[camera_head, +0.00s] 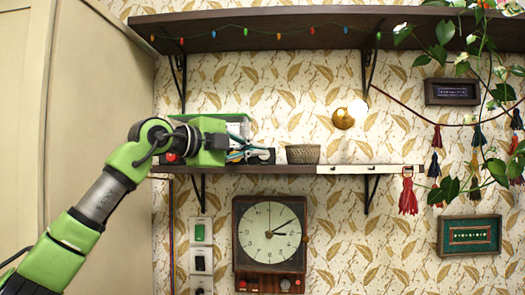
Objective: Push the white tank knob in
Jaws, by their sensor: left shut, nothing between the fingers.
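No part that I can surely call the white tank knob shows. A small pale round thing (358,108) sits on a brass wall fitting (343,118) above the shelf; I cannot tell whether it is the knob. My left arm comes in from the lower left, and my left gripper (212,142) is at the left part of the shelf, in front of a green-framed device (240,121) with a black base and blue cables. The gripper is shut and empty; its fingertips are mostly hidden by the wrist. I cannot tell whether it touches the device. My right gripper is out of view.
The shelf (345,170) carries a woven bowl (303,154) right of the device. Below are a clock (269,233) and wall switches (201,231). An upper shelf (280,28) runs overhead. A plant and tassels hang at the right. A cupboard stands at the left.

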